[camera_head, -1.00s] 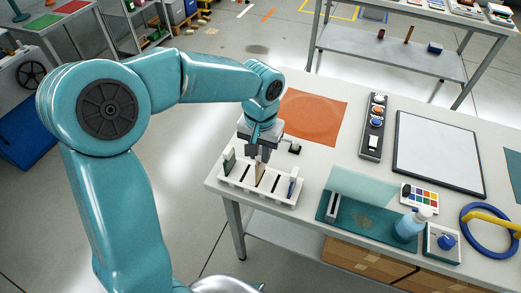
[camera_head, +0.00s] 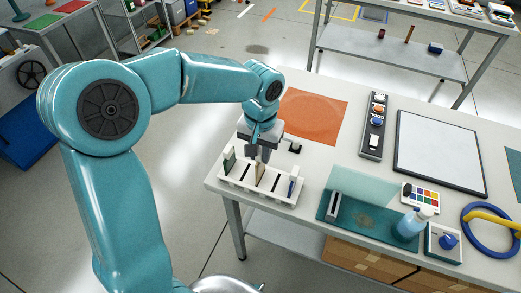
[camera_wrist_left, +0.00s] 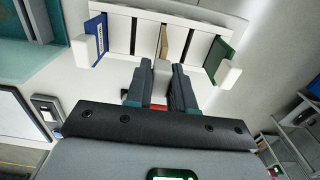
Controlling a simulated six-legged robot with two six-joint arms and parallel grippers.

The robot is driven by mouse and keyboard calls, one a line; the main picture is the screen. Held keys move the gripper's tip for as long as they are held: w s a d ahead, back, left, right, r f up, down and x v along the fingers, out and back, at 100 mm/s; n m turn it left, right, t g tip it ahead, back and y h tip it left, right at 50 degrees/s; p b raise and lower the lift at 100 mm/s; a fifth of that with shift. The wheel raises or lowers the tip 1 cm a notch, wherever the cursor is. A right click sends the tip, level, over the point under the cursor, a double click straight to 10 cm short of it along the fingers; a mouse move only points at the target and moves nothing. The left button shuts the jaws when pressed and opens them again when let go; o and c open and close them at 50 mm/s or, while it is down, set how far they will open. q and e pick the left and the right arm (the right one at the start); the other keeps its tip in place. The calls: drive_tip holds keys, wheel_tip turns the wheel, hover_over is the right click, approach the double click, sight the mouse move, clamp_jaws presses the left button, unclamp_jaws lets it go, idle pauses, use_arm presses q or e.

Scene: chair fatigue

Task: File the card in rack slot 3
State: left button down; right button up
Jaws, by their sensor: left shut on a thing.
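The white rack (camera_head: 236,188) stands at the near left corner of the table, with several slots. A tan card (camera_head: 260,174) stands upright in the middle of the rack, and it also shows in the left wrist view (camera_wrist_left: 163,42). My left gripper (camera_head: 262,157) is above the rack, shut on the card's upper end. In the left wrist view my gripper's fingers (camera_wrist_left: 160,88) close on a pale part at that end. A green card (camera_head: 229,159) stands in the left end slot and a blue one (camera_head: 292,187) towards the right end. The card's lower edge is hidden in the rack.
An orange mat (camera_head: 315,116) lies behind the rack. A teal tray (camera_head: 360,217) with a bottle (camera_head: 410,225) is to the right. A button panel (camera_head: 373,127) and a framed white board (camera_head: 440,152) lie farther back. A small dark-topped item (camera_head: 294,147) is close behind the gripper.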

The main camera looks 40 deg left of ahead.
use_arm(q)
drive_tip(key=shift+f+b, duration=1.35)
drive_tip(key=shift+f, duration=0.45)
drive_tip(key=c, duration=0.9)
unclamp_jaws()
drive_tip(key=shift+r, duration=0.1)
wheel_tip(320, 180, up, 16)
drive_tip(key=shift+r+p, duration=0.15)
drive_tip(key=shift+p, duration=0.6)
